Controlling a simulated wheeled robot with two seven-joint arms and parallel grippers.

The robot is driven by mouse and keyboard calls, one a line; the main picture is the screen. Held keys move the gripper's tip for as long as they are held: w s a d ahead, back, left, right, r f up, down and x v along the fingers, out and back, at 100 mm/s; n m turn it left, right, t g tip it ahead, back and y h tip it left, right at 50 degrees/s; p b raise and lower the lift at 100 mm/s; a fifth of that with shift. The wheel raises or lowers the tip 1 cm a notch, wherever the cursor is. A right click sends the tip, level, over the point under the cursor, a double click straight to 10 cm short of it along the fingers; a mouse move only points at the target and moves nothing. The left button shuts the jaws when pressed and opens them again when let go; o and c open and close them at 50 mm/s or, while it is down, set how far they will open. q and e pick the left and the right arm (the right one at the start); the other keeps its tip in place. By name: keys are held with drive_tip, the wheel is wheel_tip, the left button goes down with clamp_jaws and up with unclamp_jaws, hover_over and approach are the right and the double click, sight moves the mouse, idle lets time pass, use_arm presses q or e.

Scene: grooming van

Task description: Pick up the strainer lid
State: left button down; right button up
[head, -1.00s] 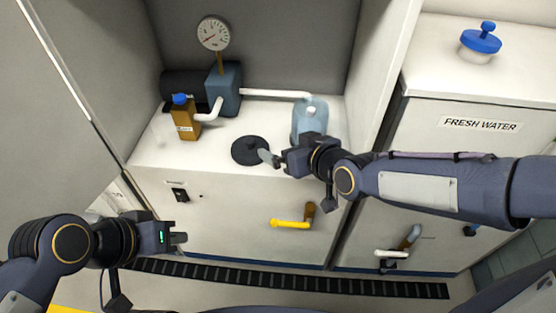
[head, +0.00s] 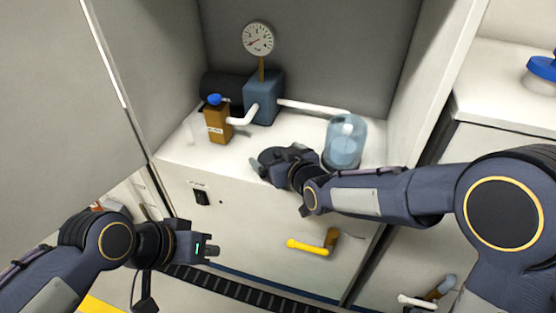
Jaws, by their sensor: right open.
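The strainer lid is a dark round disc on the white cabinet top. My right gripper (head: 264,166) now covers it in the head view, so I cannot tell its edge from the dark gripper. My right gripper is open, reaching in from the right over the lid's place near the cabinet's front edge. Whether the fingers touch the lid is hidden. My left gripper (head: 211,247) is low on the left, in front of the cabinet and away from the lid. Its fingertips are too small to read clearly.
A clear blue jug (head: 344,146) stands just right of my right gripper. A brown bottle (head: 216,125) with a blue cap and a blue-grey pump (head: 263,97) with a gauge (head: 258,38) stand behind. A yellow-handled valve (head: 308,246) sticks out from the cabinet front.

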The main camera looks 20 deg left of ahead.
drive_tip(key=c, duration=0.7)
